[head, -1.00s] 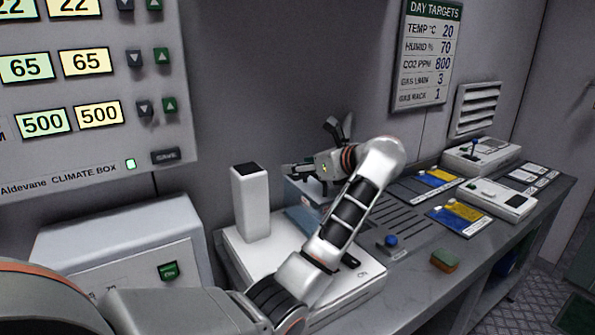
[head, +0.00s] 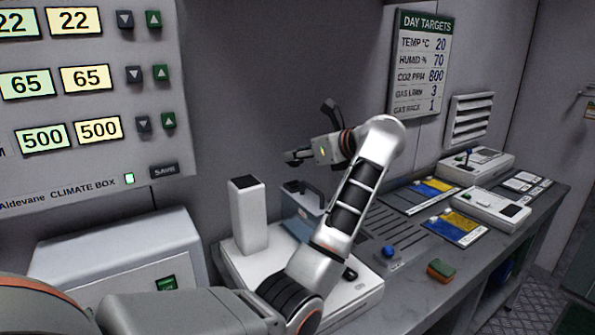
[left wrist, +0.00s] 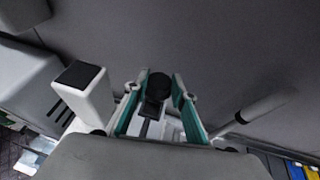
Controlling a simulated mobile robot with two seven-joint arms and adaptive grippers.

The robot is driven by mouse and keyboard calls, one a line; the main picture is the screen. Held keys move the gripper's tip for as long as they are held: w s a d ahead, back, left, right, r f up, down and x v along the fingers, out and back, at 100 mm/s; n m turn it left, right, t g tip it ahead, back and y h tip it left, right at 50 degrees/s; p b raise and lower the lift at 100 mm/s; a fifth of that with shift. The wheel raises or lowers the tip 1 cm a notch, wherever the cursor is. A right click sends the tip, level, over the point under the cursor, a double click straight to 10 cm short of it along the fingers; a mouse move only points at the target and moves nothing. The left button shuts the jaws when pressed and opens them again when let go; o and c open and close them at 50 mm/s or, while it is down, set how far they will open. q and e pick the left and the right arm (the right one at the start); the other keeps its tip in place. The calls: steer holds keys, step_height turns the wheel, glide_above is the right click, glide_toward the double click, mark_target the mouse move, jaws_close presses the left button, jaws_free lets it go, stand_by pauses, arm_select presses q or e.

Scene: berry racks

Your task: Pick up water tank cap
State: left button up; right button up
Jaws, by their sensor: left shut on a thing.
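In the head view my left gripper (head: 302,156) is raised above the blue-grey water tank (head: 296,222), which sits on the white machine base and has a dark handle. My left gripper is shut on a small dark piece, which I take to be the water tank cap. In the left wrist view the cap is a round black disc (left wrist: 159,82) between the teal-lined fingers. In the head view the cap is small and hard to tell from the dark fingertips. My forearm hides part of the tank. My right gripper is not in view.
A white post with a black top (head: 248,216) stands just left of the tank. A blue knob (head: 388,252), a green-orange sponge (head: 440,269) and white devices (head: 490,208) lie along the counter to the right. The wall is close behind.

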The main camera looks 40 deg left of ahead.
arm_select(q)
step_height(320, 180, up, 13)
steer(key=p, duration=0.1)
steer(key=shift+r, duration=0.15)
